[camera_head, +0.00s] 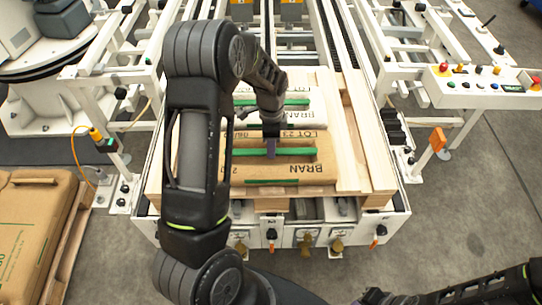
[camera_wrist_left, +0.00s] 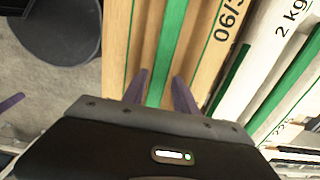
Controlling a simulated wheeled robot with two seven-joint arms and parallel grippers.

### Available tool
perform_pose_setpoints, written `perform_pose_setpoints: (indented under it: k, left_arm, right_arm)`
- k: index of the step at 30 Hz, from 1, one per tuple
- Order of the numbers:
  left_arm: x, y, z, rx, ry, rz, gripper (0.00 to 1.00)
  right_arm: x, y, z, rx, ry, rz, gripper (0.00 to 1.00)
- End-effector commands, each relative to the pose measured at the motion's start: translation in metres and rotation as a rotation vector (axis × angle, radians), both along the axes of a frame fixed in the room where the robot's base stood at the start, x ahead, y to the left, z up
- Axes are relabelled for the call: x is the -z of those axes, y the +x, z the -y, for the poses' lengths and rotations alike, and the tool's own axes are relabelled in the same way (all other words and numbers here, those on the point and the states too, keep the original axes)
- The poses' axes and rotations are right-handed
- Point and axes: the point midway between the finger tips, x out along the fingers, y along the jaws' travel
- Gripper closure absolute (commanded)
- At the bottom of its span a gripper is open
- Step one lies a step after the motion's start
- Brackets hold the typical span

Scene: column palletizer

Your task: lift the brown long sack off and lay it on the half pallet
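The brown long sack (camera_head: 283,169), printed BRAN with a green band, lies on a wooden pallet (camera_head: 356,140) on the conveyor. It fills the left and middle of the left wrist view (camera_wrist_left: 192,45). My left gripper (camera_head: 271,147) is over the sack in the head view. In the wrist view its two purple fingers (camera_wrist_left: 159,87) are spread apart, one each side of the green band (camera_wrist_left: 168,50); I cannot tell if they touch the sack. Only dark parts of my right arm show at the bottom right. Which pallet is the half pallet is unclear.
White sacks (camera_head: 309,126) lie just behind the brown one. Another pallet (camera_head: 62,250) bearing a brown sack (camera_head: 30,225) is on the floor at left. Floor (camera_head: 460,210) is clear at right.

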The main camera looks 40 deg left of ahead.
Motion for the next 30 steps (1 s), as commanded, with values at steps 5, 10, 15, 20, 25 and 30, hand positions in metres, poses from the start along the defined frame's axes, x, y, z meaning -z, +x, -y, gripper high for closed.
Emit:
perform_pose_setpoints:
  k: [5, 10, 15, 20, 25, 30]
  left_arm:
    - [0.026, -0.002, 0.001, 0.001, 0.000, -0.004, 0.65]
    - [0.036, -0.001, 0.001, 0.000, 0.000, 0.000, 0.65]
    - [0.035, -0.001, 0.001, 0.000, 0.000, 0.000, 0.65]
    - [0.035, -0.001, 0.001, 0.000, 0.000, 0.000, 0.65]
    - [0.035, -0.001, 0.001, 0.000, 0.000, 0.000, 0.65]
    - [0.035, -0.001, 0.001, 0.000, 0.000, 0.000, 0.76]
  right_arm:
    - [-0.010, -0.001, 0.000, 0.001, -0.003, -0.003, 1.00]
    - [-0.010, -0.001, 0.001, 0.002, -0.003, -0.004, 1.00]
    - [-0.010, -0.001, 0.001, 0.001, -0.003, -0.004, 1.00]
    - [-0.010, -0.001, 0.001, 0.001, -0.003, -0.004, 1.00]
    - [-0.010, -0.001, 0.001, 0.001, -0.002, -0.004, 1.00]
    - [-0.010, -0.001, 0.001, 0.001, -0.002, -0.004, 1.00]
